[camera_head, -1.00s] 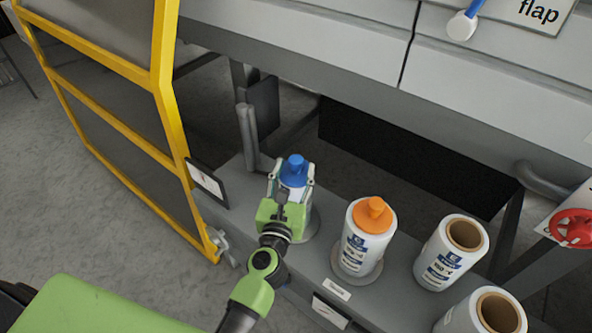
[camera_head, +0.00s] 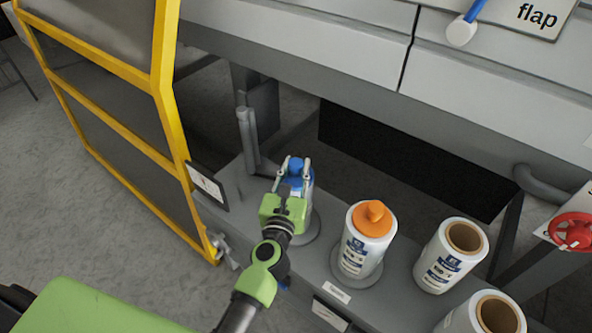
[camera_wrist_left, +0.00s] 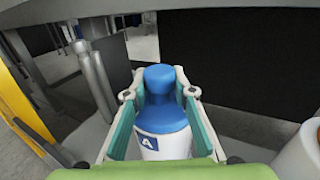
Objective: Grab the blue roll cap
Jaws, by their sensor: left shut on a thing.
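The blue roll cap (camera_head: 296,166) sits on top of a white labelled roll on the grey ledge, at the left end of the row. In the left wrist view the blue cap (camera_wrist_left: 162,108) stands upright between the fingers, its knob uppermost. My left gripper (camera_head: 294,173) is shut on the blue cap, with one finger on each side. The fingers and hand hide much of the roll below. My right gripper is not in view.
A white roll with an orange cap (camera_head: 373,217) stands to the right on a round base. Two uncapped rolls (camera_head: 450,262) (camera_head: 487,318) stand farther right. A yellow-framed guard (camera_head: 170,110) is at left, a grey post (camera_head: 248,140) behind the gripper, and the machine body above.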

